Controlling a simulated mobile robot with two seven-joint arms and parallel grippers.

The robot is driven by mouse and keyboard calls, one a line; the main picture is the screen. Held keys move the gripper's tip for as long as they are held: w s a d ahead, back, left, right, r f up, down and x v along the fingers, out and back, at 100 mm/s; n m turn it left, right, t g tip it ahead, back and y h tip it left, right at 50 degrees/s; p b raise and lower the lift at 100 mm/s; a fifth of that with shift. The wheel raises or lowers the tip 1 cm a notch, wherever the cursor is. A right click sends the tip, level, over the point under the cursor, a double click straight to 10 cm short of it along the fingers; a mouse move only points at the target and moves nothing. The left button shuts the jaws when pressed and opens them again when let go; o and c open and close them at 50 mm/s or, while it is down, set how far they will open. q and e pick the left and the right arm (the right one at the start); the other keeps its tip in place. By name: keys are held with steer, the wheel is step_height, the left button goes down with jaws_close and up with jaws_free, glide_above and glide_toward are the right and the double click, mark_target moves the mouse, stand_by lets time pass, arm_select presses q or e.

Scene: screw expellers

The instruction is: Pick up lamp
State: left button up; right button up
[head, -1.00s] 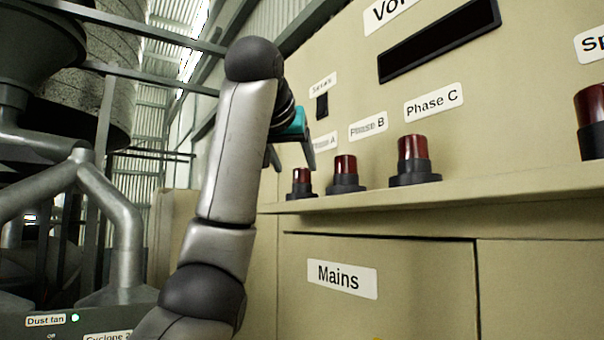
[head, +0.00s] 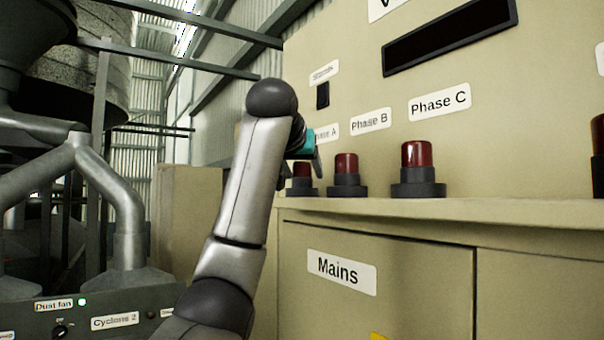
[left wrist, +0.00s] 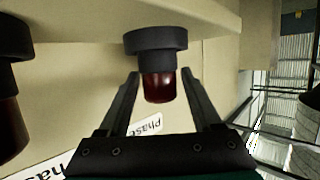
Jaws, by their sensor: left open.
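Red lamps with dark round bases stand on the cabinet ledge. The Phase A lamp (head: 302,180) is at the far end of the row, partly covered by my gripper. My left gripper (head: 300,172) is open above and around its red top. In the left wrist view, which is upside down, the red top of this lamp (left wrist: 159,88) sits between the two open fingers (left wrist: 160,76), with its base beyond the fingertips. I cannot tell whether a finger touches it. The Phase B lamp (head: 346,172) and Phase C lamp (head: 418,165) stand nearer. My right gripper is not in view.
The ledge (head: 500,207) runs along the panel wall above the Mains door (head: 400,290). Another lamp (head: 598,150) is cut off at the right edge. A control box (head: 110,312) and grey pipes (head: 118,200) stand at the left.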

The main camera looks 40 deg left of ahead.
arm_select(q)
jaws_close()
stand_by(0.5)
steer(key=shift+r, duration=0.15)
